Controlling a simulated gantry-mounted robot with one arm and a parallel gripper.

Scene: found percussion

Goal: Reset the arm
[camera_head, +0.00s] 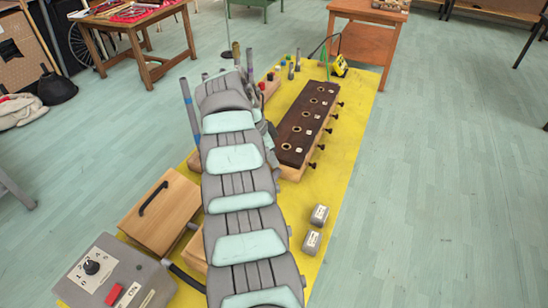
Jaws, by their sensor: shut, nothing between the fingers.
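My arm, a chain of grey segments with pale teal panels, runs up the middle of the view from the bottom edge. My gripper is not visible; the arm hides whatever is behind its far end. The arm passes over a yellow surface (345,150). To its right lies a dark wooden board (287,140) with several round holes, white labels and black knobs along its right side. To its left are a wooden box (173,222) with a black handle and a grey control box (130,285) with a dial and a red switch.
Two small grey blocks (312,242) with labels sit right of the arm. Grey upright rods (187,106) stand close beside its far end. A yellow device (340,66) with a cable is at the back. Wooden tables (365,42) stand beyond. The right-hand floor (450,180) is clear.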

